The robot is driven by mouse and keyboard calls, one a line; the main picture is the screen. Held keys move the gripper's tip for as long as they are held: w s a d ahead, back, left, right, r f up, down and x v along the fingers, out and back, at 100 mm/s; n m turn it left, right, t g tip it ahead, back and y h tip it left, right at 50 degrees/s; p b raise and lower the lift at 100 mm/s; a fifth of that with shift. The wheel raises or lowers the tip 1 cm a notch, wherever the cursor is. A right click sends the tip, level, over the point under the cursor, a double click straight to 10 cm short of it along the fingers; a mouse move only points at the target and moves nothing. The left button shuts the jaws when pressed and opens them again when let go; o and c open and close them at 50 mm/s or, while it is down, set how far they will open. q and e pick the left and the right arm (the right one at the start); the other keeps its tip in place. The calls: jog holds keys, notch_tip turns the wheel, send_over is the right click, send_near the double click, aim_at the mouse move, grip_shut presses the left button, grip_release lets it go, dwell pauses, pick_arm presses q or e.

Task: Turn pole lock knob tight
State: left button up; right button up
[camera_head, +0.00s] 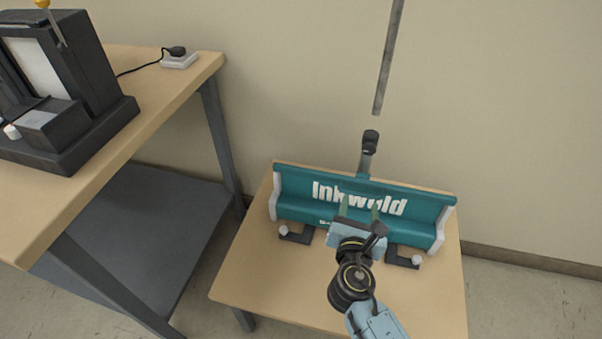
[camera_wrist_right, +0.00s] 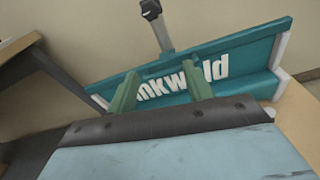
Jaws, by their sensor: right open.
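A black lock knob and collar (camera_head: 370,139) sits on top of a short grey pole (camera_head: 367,162) that rises behind the teal Inkwuld banner stand (camera_head: 295,187). The collar also shows at the top of the right wrist view (camera_wrist_right: 151,9), above the pole (camera_wrist_right: 163,36) and the teal stand (camera_wrist_right: 258,48). My right gripper (camera_head: 359,208) is open, its two fingers apart in front of the banner lettering and below the knob. In the wrist view its green fingers (camera_wrist_right: 162,90) have nothing visible between them. My left gripper is not in view.
A longer grey pole piece (camera_head: 388,60) shows above the knob, with a visible gap between them. The stand rests on a small wooden table (camera_head: 310,295), dark feet at its front. A workbench (camera_head: 170,85) with a black machine (camera_head: 85,80) is at left.

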jog(key=n+t+h, duration=0.1)
send_near(369, 150)
jog(key=b+x, duration=0.3)
jog(key=x, duration=0.3)
jog(key=shift+w+d+f, duration=0.1)
jog(key=shift+w+f, duration=0.05)
jog(key=shift+w, duration=0.1)
pick_arm(q)
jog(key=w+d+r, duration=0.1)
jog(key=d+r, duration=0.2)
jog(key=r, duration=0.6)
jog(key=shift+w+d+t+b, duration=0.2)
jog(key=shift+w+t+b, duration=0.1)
jog(key=shift+b, duration=0.1)
pick_arm(e)
jog(key=shift+x, duration=0.95)
jog(key=shift+c, duration=0.4)
jog(key=c, duration=0.9)
jog(key=shift+o, duration=0.2)
